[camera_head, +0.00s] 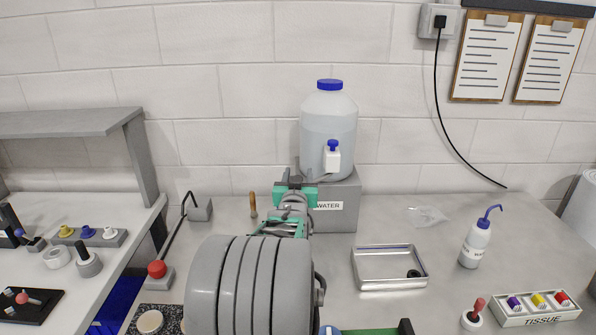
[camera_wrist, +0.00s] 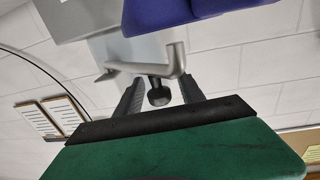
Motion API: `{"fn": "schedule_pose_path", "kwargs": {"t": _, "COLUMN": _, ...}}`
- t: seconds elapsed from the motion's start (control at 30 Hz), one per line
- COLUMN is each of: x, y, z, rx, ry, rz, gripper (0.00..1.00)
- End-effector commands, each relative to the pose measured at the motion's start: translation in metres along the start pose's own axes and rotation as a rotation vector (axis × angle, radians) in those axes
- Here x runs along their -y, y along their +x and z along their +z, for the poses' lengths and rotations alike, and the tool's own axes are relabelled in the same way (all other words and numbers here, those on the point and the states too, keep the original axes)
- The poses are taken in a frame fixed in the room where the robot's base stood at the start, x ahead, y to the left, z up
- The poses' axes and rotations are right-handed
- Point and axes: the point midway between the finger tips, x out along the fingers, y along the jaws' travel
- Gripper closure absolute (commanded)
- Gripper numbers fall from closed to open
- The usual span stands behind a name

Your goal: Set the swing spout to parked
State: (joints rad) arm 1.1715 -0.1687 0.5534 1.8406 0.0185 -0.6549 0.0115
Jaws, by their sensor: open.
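In the wrist view a bent silver-grey bar, which looks like the swing spout (camera_wrist: 174,66), crosses just beyond my gripper (camera_wrist: 159,84). A round dark knob (camera_wrist: 159,97) on a short stem hangs from the bar, between my two dark fingers. The fingers stand apart with a gap on each side of the knob; firm contact is not visible. In the head view my gripper (camera_head: 297,184) is in front of the grey box below the water jug, largely hidden by my arm. I cannot make out the spout there, nor the parked mark.
A water jug (camera_head: 328,115) stands on the grey WATER box (camera_head: 340,216).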

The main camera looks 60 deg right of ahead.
Motion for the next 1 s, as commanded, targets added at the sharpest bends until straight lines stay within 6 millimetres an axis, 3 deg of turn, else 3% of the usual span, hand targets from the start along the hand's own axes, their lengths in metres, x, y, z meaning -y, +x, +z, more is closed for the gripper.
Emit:
{"fn": "schedule_pose_path", "kwargs": {"t": 0.3, "x": -0.0010, "y": 0.0070, "z": 0.0004, "rx": 0.000, "ry": 0.000, "rz": 0.001, "gripper": 0.54}}
{"fn": "schedule_pose_path", "kwargs": {"t": 0.87, "x": -0.0012, "y": 0.0067, "z": 0.0004, "rx": 0.000, "ry": 0.000, "rz": 0.002, "gripper": 1.00}}
{"fn": "schedule_pose_path", "kwargs": {"t": 1.0, "x": -0.0012, "y": 0.0067, "z": 0.0004, "rx": 0.000, "ry": 0.000, "rz": 0.002, "gripper": 1.00}}
